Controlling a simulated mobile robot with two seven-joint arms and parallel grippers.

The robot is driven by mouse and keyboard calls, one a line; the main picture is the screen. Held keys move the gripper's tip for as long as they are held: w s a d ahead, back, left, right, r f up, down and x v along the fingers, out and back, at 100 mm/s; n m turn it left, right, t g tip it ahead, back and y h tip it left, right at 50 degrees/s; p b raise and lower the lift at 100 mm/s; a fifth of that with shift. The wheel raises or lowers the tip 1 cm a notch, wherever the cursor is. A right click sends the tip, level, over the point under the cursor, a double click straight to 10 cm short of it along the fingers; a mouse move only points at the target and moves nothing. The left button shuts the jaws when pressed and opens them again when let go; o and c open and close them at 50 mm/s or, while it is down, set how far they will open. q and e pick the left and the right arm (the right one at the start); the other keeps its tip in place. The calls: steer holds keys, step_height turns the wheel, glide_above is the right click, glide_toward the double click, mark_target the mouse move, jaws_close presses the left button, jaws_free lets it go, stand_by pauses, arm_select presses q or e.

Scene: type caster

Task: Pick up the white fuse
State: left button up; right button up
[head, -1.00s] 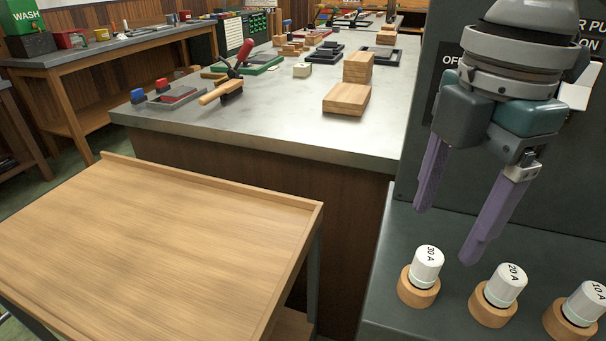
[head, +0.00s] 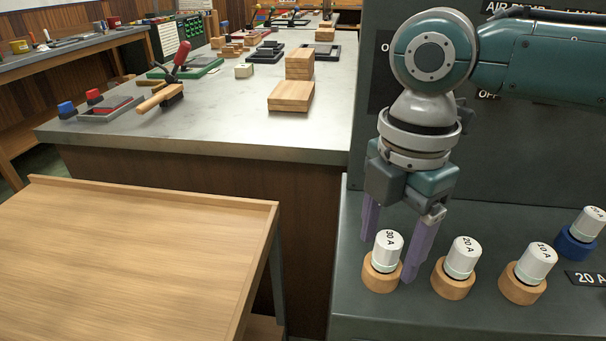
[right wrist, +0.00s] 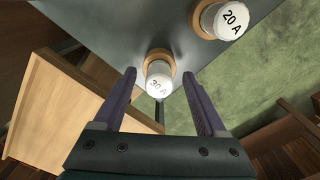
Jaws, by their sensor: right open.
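The white fuse marked 30 A (head: 388,246) stands upright in a round wooden holder (head: 379,281) on the grey panel ledge. My right gripper (head: 389,260) points down over it, open, with one purple finger on each side. In the right wrist view the 30 A fuse (right wrist: 159,85) shows between the open fingertips (right wrist: 159,74), with a gap on both sides. Similar white fuses marked 20 A (head: 463,257) and 10 A (head: 537,262) stand in wooden holders to its right. My left gripper is not in view.
Another white fuse (head: 589,221) sits in a blue holder (head: 574,243) at the far right, by a 20 A label (head: 588,280). The grey panel (head: 520,150) rises behind the ledge. A bare wooden table (head: 130,260) stands at the left, before a cluttered workbench (head: 220,130).

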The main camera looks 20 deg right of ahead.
jaws_close()
stand_by(0.6)
